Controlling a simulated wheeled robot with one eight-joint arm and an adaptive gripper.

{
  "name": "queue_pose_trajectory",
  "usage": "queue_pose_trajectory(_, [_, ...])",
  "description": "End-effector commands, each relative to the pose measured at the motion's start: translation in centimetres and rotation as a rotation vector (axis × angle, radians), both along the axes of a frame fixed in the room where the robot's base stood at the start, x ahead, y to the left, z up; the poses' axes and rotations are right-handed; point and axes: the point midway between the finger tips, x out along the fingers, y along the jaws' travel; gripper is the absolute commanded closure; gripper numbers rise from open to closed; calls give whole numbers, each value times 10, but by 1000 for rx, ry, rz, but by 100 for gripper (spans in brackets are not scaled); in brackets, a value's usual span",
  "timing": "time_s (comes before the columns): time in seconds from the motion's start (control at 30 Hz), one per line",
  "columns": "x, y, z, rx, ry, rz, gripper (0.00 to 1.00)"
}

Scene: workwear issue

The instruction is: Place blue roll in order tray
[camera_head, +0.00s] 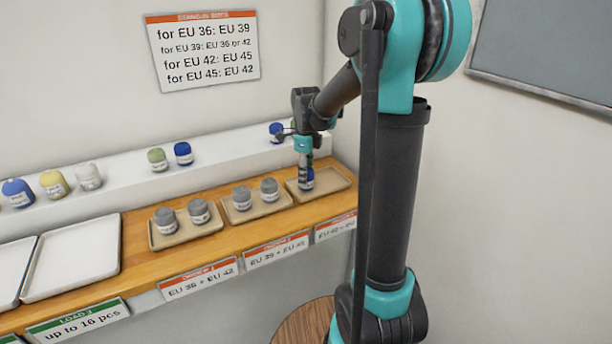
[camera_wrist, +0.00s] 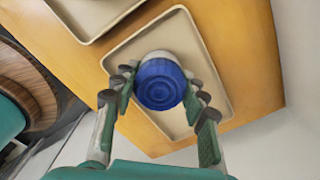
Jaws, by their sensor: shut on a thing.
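My gripper (camera_head: 306,172) is shut on a blue roll (camera_head: 308,184), which also shows between the two fingers in the wrist view (camera_wrist: 160,82). The roll is upright, at or just above the right-hand tan order tray (camera_head: 335,181); I cannot tell whether it touches the tray floor. In the wrist view this tray (camera_wrist: 211,62) lies under the roll and is otherwise empty. The tray's front sign (camera_head: 335,227) reads "EU 42 +", with the rest hidden by my arm.
Two other tan trays (camera_head: 184,239) (camera_head: 256,213) each hold two grey rolls. White trays (camera_head: 80,262) lie at left. A wall sign (camera_head: 203,50) lists stand-in sizes.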

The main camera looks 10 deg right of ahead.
Motion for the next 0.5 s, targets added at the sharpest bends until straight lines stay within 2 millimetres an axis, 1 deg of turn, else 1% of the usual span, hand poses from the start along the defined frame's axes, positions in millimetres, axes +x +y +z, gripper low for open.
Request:
queue_pose_trajectory(0.1, [0,0,-3,0,0,0,85])
queue_pose_trajectory(0.13, [0,0,-2,0,0,0,53])
queue_pose_trajectory(0.27, [0,0,-2,0,0,0,37])
queue_pose_trajectory(0.5, [0,0,-2,0,0,0,36])
